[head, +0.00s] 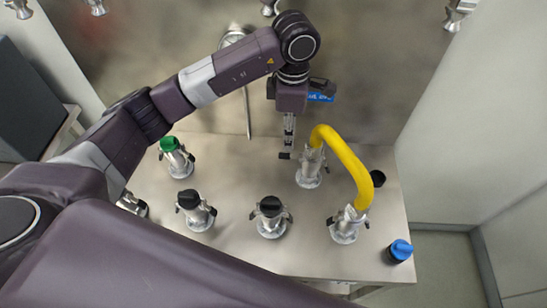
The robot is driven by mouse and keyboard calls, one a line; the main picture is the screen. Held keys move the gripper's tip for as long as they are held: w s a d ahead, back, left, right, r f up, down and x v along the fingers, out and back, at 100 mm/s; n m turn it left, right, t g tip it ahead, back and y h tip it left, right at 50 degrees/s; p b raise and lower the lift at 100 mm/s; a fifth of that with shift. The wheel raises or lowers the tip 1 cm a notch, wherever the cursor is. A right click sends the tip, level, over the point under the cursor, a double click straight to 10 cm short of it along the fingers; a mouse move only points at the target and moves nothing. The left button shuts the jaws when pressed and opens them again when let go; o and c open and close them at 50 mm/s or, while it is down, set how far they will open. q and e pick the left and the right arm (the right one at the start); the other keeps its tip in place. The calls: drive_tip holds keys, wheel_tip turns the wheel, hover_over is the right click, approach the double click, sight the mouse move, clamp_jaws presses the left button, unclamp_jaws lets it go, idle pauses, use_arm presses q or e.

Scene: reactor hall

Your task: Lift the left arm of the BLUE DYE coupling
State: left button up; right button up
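A blue label (321,97), partly hidden by my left wrist and with text too small to read in full, stands behind a metal coupling (309,176). One end of a yellow hose (345,153) sits on this coupling. My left gripper (288,152) points down just left of the coupling's top, close to its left arm. That arm is small and partly merged with the fingers in the picture, so I cannot tell whether they touch. The finger gap is not clear from this side. My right gripper is not in view.
The hose arches to a second coupling (346,225) at the front right. A blue cap (399,250) and a black cap (377,178) stand at right. A green-capped coupling (171,148) and black-capped couplings (196,212) (271,217) stand on the metal table (235,160).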

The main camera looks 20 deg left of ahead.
sight(288, 155)
use_arm(q)
wheel_tip(288, 155, down, 7)
drive_tip(key=shift+d+r+p, duration=0.1)
drive_tip(key=shift+p, duration=1.15)
drive_tip(key=shift+f, duration=0.35)
drive_tip(key=shift+w, duration=0.1)
clamp_jaws()
